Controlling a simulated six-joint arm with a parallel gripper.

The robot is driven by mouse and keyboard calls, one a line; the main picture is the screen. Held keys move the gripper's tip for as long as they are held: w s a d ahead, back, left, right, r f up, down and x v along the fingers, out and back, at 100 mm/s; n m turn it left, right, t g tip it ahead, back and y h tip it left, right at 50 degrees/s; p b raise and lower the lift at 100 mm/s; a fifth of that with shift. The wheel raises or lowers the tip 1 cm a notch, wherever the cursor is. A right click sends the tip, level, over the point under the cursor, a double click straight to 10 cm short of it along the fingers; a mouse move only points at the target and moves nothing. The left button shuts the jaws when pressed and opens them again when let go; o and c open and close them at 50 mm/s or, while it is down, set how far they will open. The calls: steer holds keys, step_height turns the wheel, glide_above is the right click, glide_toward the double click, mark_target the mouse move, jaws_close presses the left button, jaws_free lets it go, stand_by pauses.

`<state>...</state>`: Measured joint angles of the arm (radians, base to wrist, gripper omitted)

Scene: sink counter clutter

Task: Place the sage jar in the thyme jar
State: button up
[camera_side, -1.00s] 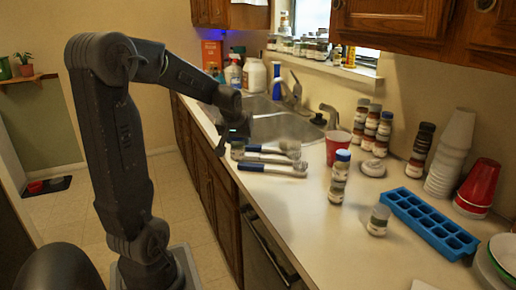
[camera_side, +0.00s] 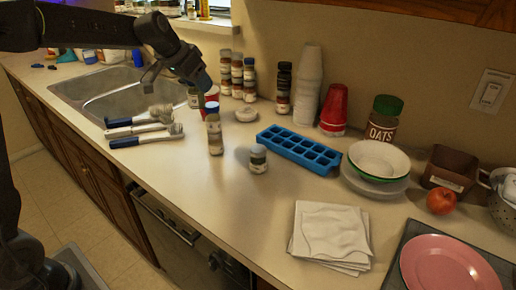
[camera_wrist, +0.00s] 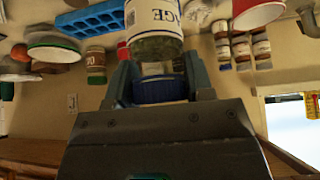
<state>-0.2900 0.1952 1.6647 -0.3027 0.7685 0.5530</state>
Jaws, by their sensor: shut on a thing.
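My gripper (camera_wrist: 160,82) is shut on the sage jar (camera_wrist: 154,18) in the wrist view. Its fingers close around the blue lid (camera_wrist: 163,90), and the label shows part of the word sage. In the side view my gripper (camera_side: 202,82) is above the counter near the red cup; the held jar is hard to make out there. A slim jar column (camera_side: 215,138) stands upright below and in front of it.
A blue ice tray (camera_side: 298,150) lies right of the jars, and a round white item (camera_side: 246,115) lies behind them. Brushes (camera_side: 147,138) lie left by the sink (camera_side: 115,95). Several spice jars (camera_side: 237,75) stand at the wall. The front counter is clear up to the napkins (camera_side: 330,235).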

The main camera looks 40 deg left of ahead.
steer(key=w+d+m+h, duration=0.1)
steer(key=w+d+m, duration=0.1)
steer(key=d, duration=0.3)
glide_above(261, 147)
steer(key=shift+f, duration=4.95)
steer(key=shift+f, duration=0.1)
steer(key=o, duration=1)
steer(key=shift+c, duration=0.2)
